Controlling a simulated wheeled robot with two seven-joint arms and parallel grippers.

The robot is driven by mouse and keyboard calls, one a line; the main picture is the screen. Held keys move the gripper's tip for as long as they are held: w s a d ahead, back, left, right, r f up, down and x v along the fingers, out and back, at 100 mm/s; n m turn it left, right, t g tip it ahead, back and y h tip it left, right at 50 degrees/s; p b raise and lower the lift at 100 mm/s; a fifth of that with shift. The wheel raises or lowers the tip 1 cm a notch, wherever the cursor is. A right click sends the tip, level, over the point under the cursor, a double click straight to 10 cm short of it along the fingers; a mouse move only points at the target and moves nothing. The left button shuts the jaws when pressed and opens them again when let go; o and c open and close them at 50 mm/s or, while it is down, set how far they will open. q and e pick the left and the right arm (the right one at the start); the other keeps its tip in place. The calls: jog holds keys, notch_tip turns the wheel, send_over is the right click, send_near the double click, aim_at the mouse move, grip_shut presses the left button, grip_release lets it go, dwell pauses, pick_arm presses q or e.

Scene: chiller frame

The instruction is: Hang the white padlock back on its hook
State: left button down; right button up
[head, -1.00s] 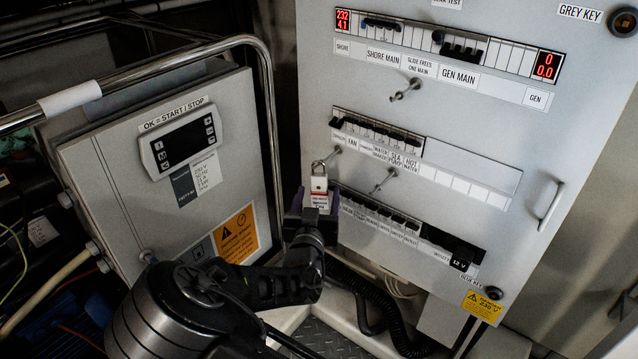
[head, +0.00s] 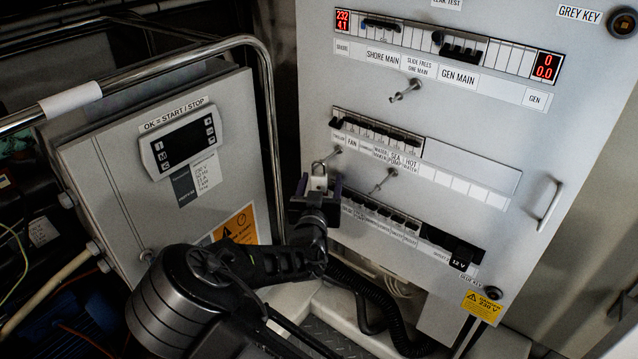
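The white padlock (head: 319,183) is upright at the left edge of the large grey panel, its shackle at the tip of the left metal hook (head: 334,152). It looks hung there, but the contact is too small to be sure. My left gripper (head: 319,187) comes from below, with one dark finger on each side of the padlock body. The fingers look apart, with narrow gaps beside the body. The gripper hides the padlock's lower part and its red and white tag. My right gripper is not in view.
Two more hooks stick out of the panel (head: 480,200): an upper one (head: 405,90) and a lower one (head: 384,180) close right of the padlock. Breaker rows lie around them. A grey controller box (head: 110,200) and a metal rail (head: 262,60) stand to the left.

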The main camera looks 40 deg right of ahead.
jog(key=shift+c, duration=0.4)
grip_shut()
